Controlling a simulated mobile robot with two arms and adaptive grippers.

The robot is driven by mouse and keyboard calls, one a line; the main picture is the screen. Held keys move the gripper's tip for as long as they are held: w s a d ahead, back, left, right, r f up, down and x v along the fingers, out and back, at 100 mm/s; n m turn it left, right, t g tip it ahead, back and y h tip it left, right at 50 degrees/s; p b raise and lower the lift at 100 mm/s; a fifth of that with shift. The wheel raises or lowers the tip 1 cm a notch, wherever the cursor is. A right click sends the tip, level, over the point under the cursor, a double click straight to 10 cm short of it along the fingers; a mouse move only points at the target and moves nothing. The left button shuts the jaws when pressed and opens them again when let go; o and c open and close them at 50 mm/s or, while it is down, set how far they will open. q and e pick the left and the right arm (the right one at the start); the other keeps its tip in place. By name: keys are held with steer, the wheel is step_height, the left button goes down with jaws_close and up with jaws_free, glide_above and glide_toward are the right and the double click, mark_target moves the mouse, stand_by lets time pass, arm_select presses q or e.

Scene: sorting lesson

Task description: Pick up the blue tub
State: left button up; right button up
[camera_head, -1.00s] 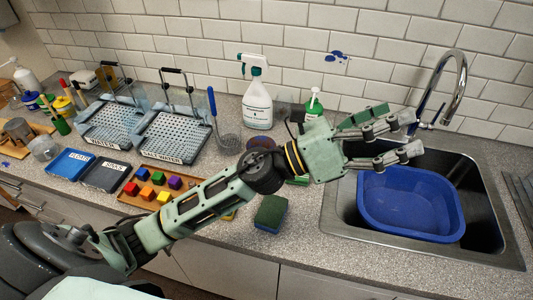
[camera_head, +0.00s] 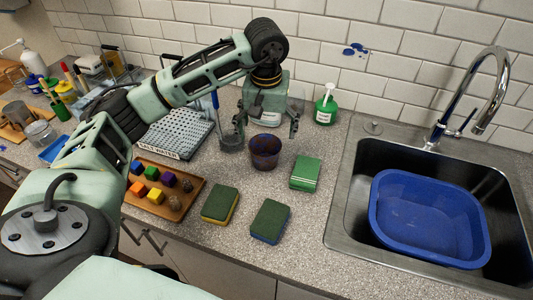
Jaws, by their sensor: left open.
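The blue tub (camera_head: 428,218) is a wide, open basin. It sits tilted slightly inside the steel sink (camera_head: 345,215) at the right, and looks empty. My left gripper (camera_head: 266,135) is open and points down over the counter, well to the left of the tub. Its fingers are spread above and around the back of a small dark reddish cup (camera_head: 265,152); I cannot tell whether they touch it. Nothing shows between the fingers but the cup below. My right gripper is not in view.
A chrome faucet (camera_head: 480,110) arches over the sink's back edge. Sponges (camera_head: 269,221) lie on the counter left of the sink.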

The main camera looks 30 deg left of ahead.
mark_target(266, 146)
arm_select(q)
steer(key=f, duration=0.1)
steer(key=f+p, duration=0.1)
steer(key=f, duration=0.1)
steer(key=f+p, duration=0.1)
steer(key=f, duration=0.1)
steer(key=shift+a+f, duration=0.2)
steer(key=shift+a, duration=0.1)
steer(key=shift+w+f, duration=0.1)
steer(key=shift+f, duration=0.4)
steer(key=c, duration=0.9)
